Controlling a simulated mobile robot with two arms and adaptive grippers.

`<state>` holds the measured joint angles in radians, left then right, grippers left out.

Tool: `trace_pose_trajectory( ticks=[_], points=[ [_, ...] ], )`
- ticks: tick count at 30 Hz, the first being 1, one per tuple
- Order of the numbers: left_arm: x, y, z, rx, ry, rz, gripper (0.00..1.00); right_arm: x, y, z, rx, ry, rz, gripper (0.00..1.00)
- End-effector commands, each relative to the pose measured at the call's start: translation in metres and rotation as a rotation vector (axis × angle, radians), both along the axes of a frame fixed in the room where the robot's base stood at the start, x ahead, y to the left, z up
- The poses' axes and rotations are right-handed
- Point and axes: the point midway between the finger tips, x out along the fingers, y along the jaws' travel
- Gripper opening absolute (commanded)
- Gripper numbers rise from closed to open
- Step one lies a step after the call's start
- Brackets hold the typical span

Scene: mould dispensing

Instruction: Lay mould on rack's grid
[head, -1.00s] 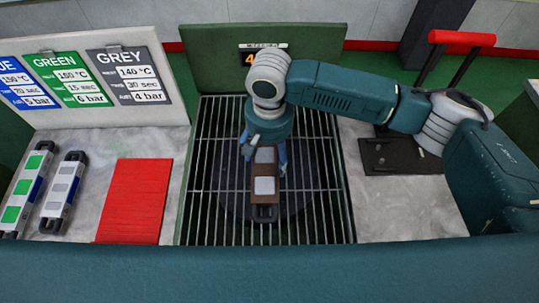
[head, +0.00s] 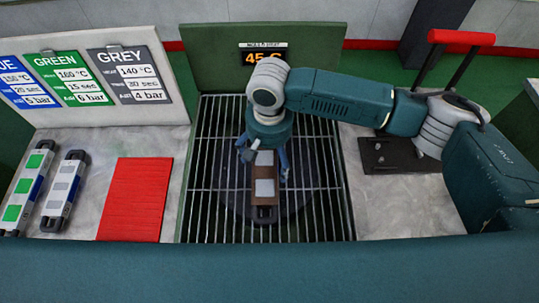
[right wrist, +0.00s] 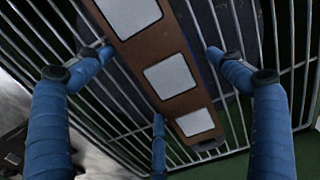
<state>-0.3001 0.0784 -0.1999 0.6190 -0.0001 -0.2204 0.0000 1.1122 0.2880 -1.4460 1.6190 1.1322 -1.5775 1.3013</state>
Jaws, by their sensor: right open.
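The brown mould (head: 264,198) with pale square plates lies on the bars of the rack's grid (head: 212,215), near its middle, lengthwise from back to front. Its far end is hidden under my right gripper. My right gripper (head: 264,176) is above the mould with its blue fingers spread to either side. In the right wrist view the mould (right wrist: 164,62) runs between the open fingers (right wrist: 160,85), with gaps on both sides. My left gripper does not show.
Two other moulds, one with green plates (head: 28,188) and one with grey plates (head: 64,192), lie at the left. A red mat (head: 133,200) is beside the rack. A black plate (head: 395,157) and a red-handled lever (head: 461,38) are at the right. A display panel stands behind the rack.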

Motion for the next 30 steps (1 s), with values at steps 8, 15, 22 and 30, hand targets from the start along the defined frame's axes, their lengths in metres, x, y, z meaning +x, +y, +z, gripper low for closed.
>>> trace_pose_trajectory(
  ticks=[8,15,22,30],
  points=[
    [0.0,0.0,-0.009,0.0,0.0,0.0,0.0,0.001,0.001,0.037,0.003,-0.004,0.0,0.93],
    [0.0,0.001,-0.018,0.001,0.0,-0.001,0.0,0.001,0.001,0.089,0.002,-0.003,0.001,0.93],
    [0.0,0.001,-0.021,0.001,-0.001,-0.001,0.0,0.0,0.0,0.117,0.0,-0.001,0.0,0.93],
    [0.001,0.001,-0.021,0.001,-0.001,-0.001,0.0,0.0,0.0,0.121,0.0,0.0,0.0,0.93]
  ],
)
